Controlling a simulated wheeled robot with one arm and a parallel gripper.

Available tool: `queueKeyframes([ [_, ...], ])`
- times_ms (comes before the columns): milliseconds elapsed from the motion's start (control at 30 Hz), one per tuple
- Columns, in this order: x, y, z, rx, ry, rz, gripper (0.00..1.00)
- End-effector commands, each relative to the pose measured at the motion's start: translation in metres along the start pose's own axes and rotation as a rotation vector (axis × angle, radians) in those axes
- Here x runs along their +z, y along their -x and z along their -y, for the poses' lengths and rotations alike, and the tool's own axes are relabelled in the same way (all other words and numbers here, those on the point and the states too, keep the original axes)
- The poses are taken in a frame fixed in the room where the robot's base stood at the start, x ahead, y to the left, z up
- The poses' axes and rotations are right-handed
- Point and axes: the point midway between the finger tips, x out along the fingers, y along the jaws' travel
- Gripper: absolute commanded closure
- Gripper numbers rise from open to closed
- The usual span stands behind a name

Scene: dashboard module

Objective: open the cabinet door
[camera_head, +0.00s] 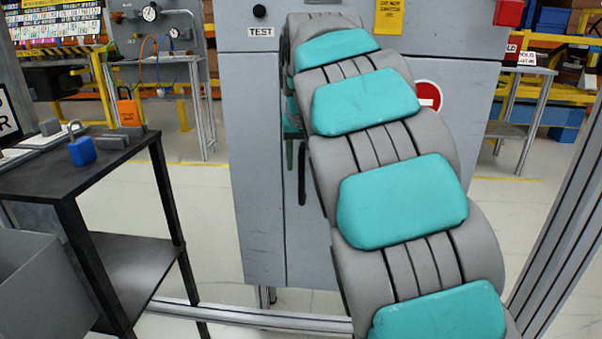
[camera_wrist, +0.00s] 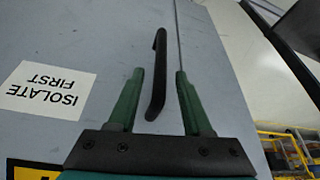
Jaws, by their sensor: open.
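The grey cabinet (camera_head: 250,150) stands in front of me, and its door looks shut. A thin vertical seam shows beside the black bar handle (camera_head: 302,175). In the wrist view, the handle (camera_wrist: 158,75) runs lengthwise between the two green fingers of my gripper (camera_wrist: 160,74). The fingers are spread apart, with a gap on each side of the handle. I cannot tell how deep the handle sits between them. In the head view my grey and teal arm covers the middle of the cabinet and most of my gripper.
A dark side table (camera_head: 85,170) with a blue padlock (camera_head: 82,150) stands at left, beside a grey bin (camera_head: 40,290). A metal rail (camera_head: 250,318) runs low before the cabinet. A grey post (camera_head: 565,240) slants at right. Pale floor lies between table and cabinet.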

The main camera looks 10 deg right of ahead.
Motion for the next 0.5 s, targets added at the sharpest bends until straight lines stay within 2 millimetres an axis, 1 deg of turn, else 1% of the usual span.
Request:
queueKeyframes([
  [33,0.001,-0.010,0.000,0.001,-0.001,0.004,0.50],
  [100,0.002,-0.021,-0.001,0.001,-0.001,0.007,0.50],
  [200,0.001,-0.033,0.000,0.001,0.000,0.003,0.50],
  [300,0.000,-0.039,0.000,0.000,0.000,0.000,0.50],
  [500,0.000,-0.040,0.000,0.000,0.000,0.000,0.50],
])
